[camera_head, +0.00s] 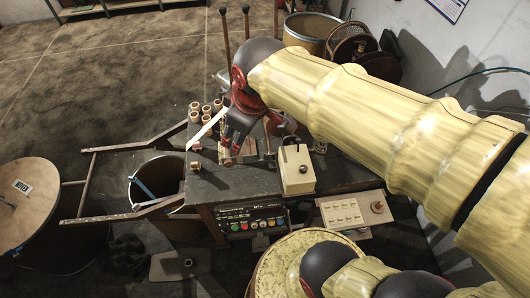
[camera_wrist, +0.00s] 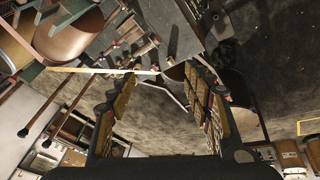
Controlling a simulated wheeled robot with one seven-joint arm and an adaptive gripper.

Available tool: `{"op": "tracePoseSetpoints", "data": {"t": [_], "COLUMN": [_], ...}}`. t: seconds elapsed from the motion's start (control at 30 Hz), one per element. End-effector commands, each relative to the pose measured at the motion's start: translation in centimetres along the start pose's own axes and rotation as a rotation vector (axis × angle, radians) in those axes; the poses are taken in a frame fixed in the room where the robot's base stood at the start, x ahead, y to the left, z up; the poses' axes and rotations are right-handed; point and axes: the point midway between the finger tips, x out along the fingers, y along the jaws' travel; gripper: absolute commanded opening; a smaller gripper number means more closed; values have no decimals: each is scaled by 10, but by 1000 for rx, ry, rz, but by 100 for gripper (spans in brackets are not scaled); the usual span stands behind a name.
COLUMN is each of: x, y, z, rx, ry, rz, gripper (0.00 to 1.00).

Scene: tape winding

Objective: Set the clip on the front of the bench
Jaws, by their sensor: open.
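The dark bench (camera_head: 235,183) stands in the middle of the head view, with a button panel (camera_head: 250,223) on its front. My gripper (camera_head: 230,148) is over the bench top, pointing down, and is open. In the wrist view its two fingers stand wide apart (camera_wrist: 162,75), with nothing seen held between them. A pale strip (camera_head: 208,128) lies slantwise beside my gripper, and a pale strip also crosses the wrist view (camera_wrist: 105,70). A small brass-coloured piece (camera_head: 195,165) is near the bench's left edge. I cannot tell for sure which thing is the clip.
Several copper-coloured cups (camera_head: 206,109) stand at the bench's back left. A cream box (camera_head: 297,168) with a dark knob stands right of my gripper. A wooden frame (camera_head: 110,148) juts out left over a bin (camera_head: 150,186). A round lidded drum (camera_head: 35,205) is far left.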

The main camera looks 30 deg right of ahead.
Motion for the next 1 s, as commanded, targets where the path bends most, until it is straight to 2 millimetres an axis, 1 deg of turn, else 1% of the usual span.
{"op": "tracePoseSetpoints", "data": {"t": [0.03, 0.13, 0.2, 0.33, 0.5, 0.8, 0.87, 0.97, 1.0], "x": [-10, -22, -28, -33, -34, -33, -30, -19, -13], "y": [-5, -14, -20, -27, -31, -31, -32, -34, -36], "z": [14, 37, 50, 68, 76, 77, 78, 82, 84], "rx": [87, 262, 366, 503, 575, 577, 577, 576, 576], "ry": [18, 44, 60, 83, 93, 93, 93, 93, 93], "rz": [13, 29, 36, 43, 46, 45, 45, 45, 45], "gripper": [50, 50, 50, 50, 50, 50, 50, 50, 50]}}
